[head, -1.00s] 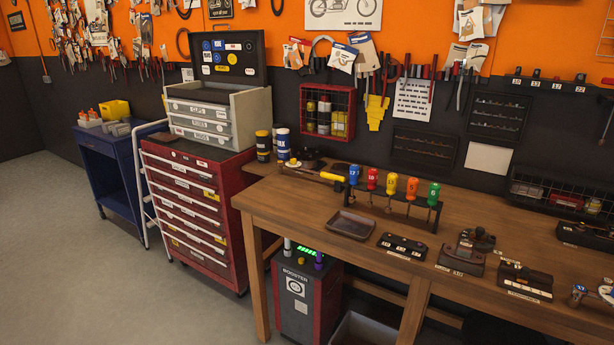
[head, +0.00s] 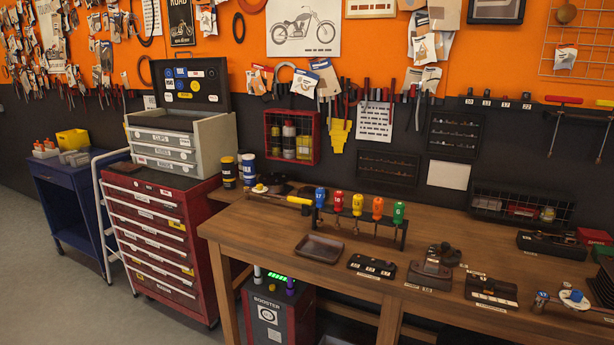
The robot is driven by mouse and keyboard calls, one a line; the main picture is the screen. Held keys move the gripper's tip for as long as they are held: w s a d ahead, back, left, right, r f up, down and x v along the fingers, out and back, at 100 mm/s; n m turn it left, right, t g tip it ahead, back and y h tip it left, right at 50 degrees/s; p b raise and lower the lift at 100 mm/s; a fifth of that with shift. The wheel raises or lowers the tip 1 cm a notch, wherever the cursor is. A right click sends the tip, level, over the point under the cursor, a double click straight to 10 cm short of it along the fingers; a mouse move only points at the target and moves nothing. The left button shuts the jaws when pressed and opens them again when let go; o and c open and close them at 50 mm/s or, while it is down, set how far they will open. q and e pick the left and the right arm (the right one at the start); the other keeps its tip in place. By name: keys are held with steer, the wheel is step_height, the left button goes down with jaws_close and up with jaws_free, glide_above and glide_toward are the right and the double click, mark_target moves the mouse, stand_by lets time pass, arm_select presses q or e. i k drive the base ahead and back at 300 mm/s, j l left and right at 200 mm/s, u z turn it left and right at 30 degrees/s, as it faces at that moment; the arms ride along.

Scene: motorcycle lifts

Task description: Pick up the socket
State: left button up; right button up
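No single socket can be made out with certainty at this size. Low black holders with white labels stand along the front of the wooden workbench (head: 300,222): a left holder (head: 371,266), a middle holder (head: 431,272) with dark parts on it, and a right holder (head: 491,291). Small dark pieces sit in them, too small to name. A wall rack (head: 459,134) above holds rows of small pieces that are also unclear. Neither of my grippers is in view.
A shallow tray (head: 319,248) lies left of the holders. Behind it is a stand of coloured screwdrivers (head: 358,206). A red drawer cabinet (head: 150,240) with a grey toolbox (head: 183,145) stands left of the bench. Open floor (head: 70,305) lies at lower left.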

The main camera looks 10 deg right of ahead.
mark_target(564, 286)
steer(key=z, duration=1.7)
steer(key=i+j, duration=0.15)
steer(key=j, duration=0.15)
steer(key=i+j+z, duration=0.1)
steer(key=j, duration=0.2)
